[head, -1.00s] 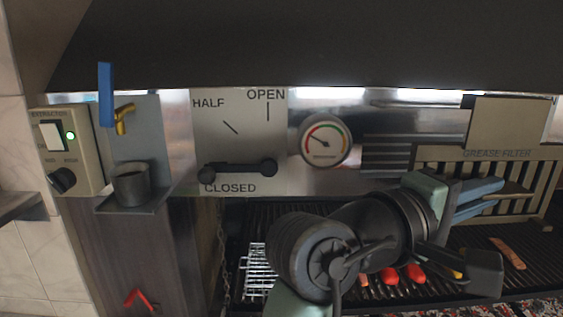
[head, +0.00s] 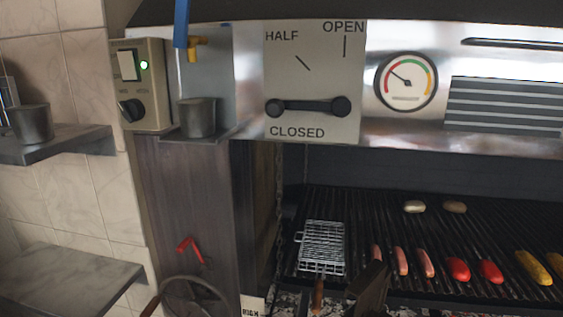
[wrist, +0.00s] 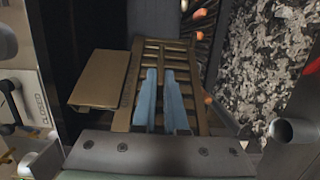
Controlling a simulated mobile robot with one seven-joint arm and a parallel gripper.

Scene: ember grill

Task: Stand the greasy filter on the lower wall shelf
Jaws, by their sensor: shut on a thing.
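The greasy filter (wrist: 187,62) is a tan slotted panel with lettering along one bar and a plain tan plate at its left, seen in the wrist view. My gripper (wrist: 160,78) has blue fingers that lie over the slats, shut on the filter. The lower wall shelf (head: 75,275) is a grey slab on the tiled wall at the bottom left of the head view. Its visible top is bare, and its front is cut off by the picture edge.
An upper wall shelf (head: 85,142) holds a metal pot (head: 32,123) above the lower one. The grill holds sausages, peppers and a wire basket (head: 322,247).

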